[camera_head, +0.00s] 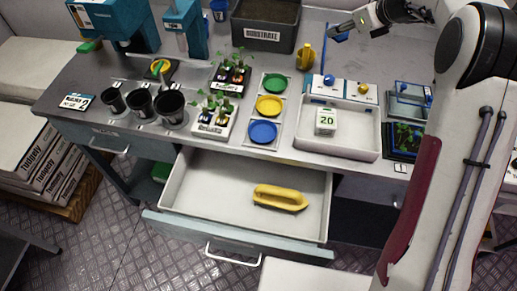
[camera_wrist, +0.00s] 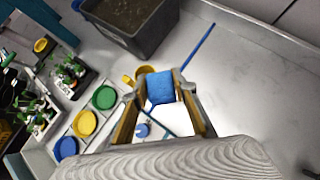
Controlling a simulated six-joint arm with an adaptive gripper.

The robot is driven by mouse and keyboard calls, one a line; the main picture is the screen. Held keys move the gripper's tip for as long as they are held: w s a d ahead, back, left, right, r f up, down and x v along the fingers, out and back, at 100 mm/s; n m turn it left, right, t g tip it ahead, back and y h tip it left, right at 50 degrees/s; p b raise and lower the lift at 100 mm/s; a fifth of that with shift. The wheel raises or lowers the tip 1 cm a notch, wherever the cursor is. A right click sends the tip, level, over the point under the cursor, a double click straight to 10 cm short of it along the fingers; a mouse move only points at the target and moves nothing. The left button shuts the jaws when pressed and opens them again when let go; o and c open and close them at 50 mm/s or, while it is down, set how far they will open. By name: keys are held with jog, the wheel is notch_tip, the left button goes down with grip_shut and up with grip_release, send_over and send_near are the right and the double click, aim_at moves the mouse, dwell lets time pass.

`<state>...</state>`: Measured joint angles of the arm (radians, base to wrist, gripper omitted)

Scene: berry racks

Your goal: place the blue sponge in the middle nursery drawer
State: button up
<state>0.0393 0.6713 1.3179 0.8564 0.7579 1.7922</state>
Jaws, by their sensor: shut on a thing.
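My gripper (camera_wrist: 163,90) is shut on the blue sponge (camera_wrist: 160,87), which sits between its fingertips in the wrist view. In the head view my gripper (camera_head: 333,33) is at the far back of the bench, right of the dark substrate bin, with a bit of blue at its fingers. The middle nursery drawer (camera_head: 190,208) stands pulled open below the bench front, far in front of the gripper.
The substrate bin (camera_head: 265,22) stands at the back, with a yellow cup-like item (camera_head: 305,57) nearby. Seedling trays, black pots (camera_head: 140,103), coloured dishes (camera_head: 268,105) and a white tray (camera_head: 350,140) line the bench above the drawer. A thin blue stick (camera_wrist: 198,47) shows near the gripper.

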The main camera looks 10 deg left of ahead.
jog(key=s+a+r+n+g+y, duration=0.1)
jog(key=s+a+r+n, duration=0.1)
jog(key=s+a, duration=0.85)
jog(key=n+g+y, duration=0.2)
jog(key=n+g, duration=0.4)
jog(key=n, duration=0.1)
send_over(205, 193)
jog(key=d, duration=0.3)
notch_tip(205, 193, down, 22)
jog(key=shift+d, duration=0.1)
jog(key=shift+t, duration=0.3)
jog(key=shift+f, duration=2.85)
jog(key=shift+f, duration=2.1)
jog(key=shift+f, duration=0.1)
